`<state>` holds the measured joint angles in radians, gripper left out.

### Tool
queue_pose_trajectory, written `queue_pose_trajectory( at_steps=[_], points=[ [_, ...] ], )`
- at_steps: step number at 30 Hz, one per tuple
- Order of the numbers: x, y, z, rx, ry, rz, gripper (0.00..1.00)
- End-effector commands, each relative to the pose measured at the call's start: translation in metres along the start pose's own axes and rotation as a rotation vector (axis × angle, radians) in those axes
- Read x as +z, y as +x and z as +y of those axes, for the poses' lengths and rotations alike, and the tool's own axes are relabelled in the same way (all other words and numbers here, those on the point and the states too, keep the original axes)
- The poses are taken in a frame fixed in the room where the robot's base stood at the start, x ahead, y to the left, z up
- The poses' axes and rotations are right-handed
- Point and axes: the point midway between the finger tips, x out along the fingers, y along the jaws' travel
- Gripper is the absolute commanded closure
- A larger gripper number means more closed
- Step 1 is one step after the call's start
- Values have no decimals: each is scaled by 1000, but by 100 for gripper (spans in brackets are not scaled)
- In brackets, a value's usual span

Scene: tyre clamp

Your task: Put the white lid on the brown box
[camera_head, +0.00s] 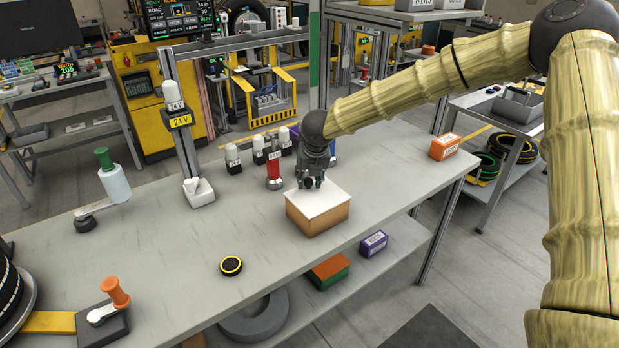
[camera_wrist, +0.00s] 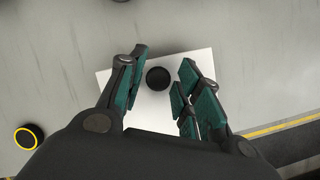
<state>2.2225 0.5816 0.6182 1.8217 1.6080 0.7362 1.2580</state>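The brown box (camera_head: 316,219) stands on the grey workbench near its front edge. The white lid (camera_head: 330,198) lies flat across the top of the box and looks lined up with its edges. In the wrist view the white lid (camera_wrist: 158,110) fills the space below my fingers, with a round black knob (camera_wrist: 158,78) at its middle. My gripper (camera_head: 311,184) is just above the lid, pointing down. In the wrist view my gripper (camera_wrist: 163,78) has its fingers apart on either side of the knob, with gaps to it. The box is hidden under the lid in that view.
A red bottle (camera_head: 274,172) and several white-capped bottles stand behind the box. An orange box (camera_head: 445,146) sits at the bench's right end. Bench between is clear.

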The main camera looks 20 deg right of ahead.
Motion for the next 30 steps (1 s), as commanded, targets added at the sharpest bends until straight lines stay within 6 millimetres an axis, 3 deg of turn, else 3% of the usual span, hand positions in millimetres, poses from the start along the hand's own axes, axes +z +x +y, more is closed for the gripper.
queue_pose_trajectory(
  at_steps=[14,30],
  points=[
    [1,-7,0,1,1,-1,51],
    [0,-94,0,1,0,-2,51]
  ],
)
